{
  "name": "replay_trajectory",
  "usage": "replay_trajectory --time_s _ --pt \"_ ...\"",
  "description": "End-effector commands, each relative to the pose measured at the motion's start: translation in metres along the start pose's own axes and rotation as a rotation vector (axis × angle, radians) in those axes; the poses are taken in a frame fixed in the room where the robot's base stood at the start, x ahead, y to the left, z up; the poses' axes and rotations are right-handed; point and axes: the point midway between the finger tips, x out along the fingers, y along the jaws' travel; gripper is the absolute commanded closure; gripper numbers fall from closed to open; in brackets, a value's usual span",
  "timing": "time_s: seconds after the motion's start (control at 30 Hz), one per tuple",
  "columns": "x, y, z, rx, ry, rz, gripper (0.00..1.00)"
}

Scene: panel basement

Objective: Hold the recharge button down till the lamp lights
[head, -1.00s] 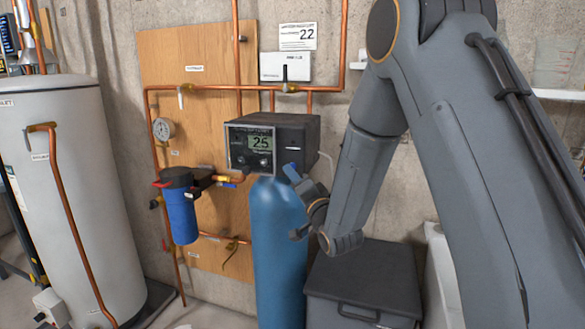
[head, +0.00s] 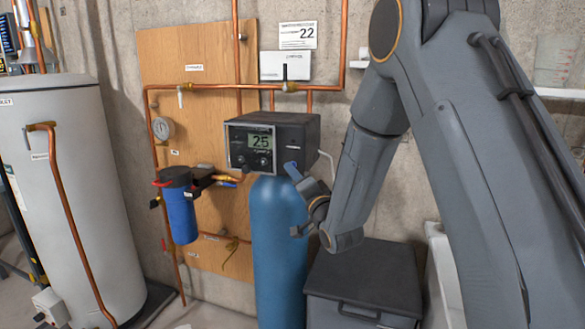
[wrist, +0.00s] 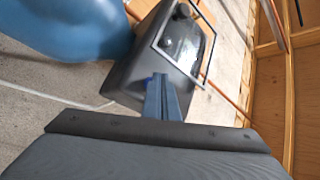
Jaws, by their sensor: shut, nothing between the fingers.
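The dark softener control head (head: 298,138) sits on top of a blue tank (head: 278,250). Its front panel has a lit display (head: 261,141) reading 25, with two dark round knobs below. My gripper (head: 290,168) is at the lower part of the head's right side face, fingers shut and empty. In the wrist view the closed blue-grey fingers (wrist: 160,84) point at the head's dark casing (wrist: 130,80), with the framed panel (wrist: 185,42) beyond. I cannot tell whether the tips touch it. I cannot make out the recharge button or a lit lamp.
A blue filter housing (head: 181,213) and copper pipes stand left of the tank, before a wooden board (head: 190,60). A white water heater (head: 65,190) is at far left. A dark lidded bin (head: 365,275) stands right of the tank, under my arm.

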Motion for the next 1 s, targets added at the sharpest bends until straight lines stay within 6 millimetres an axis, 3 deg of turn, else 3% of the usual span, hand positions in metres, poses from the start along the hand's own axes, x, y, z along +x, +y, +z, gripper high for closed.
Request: replay_trajectory --time_s 1.0 --pt "0.0055 0.0035 -0.0036 0.000 0.000 0.000 1.00"
